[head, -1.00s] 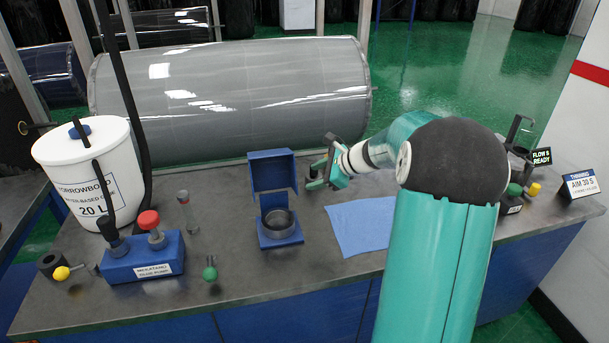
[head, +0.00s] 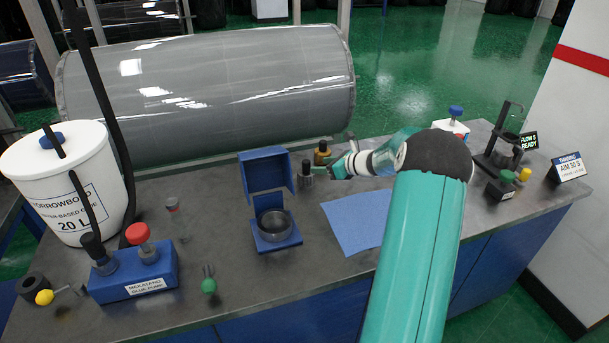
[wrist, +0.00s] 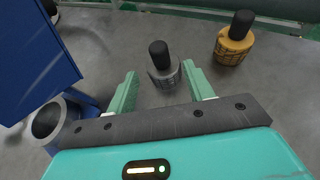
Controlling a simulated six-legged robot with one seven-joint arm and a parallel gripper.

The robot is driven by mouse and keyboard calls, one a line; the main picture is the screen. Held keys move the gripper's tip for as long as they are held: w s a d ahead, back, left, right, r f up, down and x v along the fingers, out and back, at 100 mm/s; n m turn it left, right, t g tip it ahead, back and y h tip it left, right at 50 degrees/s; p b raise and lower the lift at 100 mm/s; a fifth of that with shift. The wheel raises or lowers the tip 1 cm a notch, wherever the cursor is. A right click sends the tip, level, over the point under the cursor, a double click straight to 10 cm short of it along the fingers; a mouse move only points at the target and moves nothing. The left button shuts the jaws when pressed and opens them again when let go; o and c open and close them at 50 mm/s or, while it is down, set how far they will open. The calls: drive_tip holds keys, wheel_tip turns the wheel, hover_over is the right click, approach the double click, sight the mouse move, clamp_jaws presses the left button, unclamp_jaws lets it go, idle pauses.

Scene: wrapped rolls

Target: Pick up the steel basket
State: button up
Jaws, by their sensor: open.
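The steel basket (wrist: 165,73) is a small grey woven cup with a black upright knob. In the wrist view it stands upright on the bench between the front parts of my open fingers, with gaps on both sides. My gripper (wrist: 161,88) is open and empty. In the head view the steel basket (head: 306,176) stands just left of my gripper (head: 338,167), right of the blue stand. A similar brass-coloured basket (wrist: 234,42) with a black knob stands to the right in the wrist view; it also shows in the head view (head: 322,153).
A blue stand with a raised panel (head: 265,172) and a grey cup (head: 273,223) is close on the left. A large grey wrapped roll (head: 215,90) lies behind the bench. A white bucket (head: 75,185) stands far left.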

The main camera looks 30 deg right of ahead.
sight(302, 169)
drive_tip(key=x, duration=1)
drive_tip(key=shift+f, duration=0.15)
drive_tip(key=shift+c, duration=0.2)
drive_tip(key=c, duration=1.1)
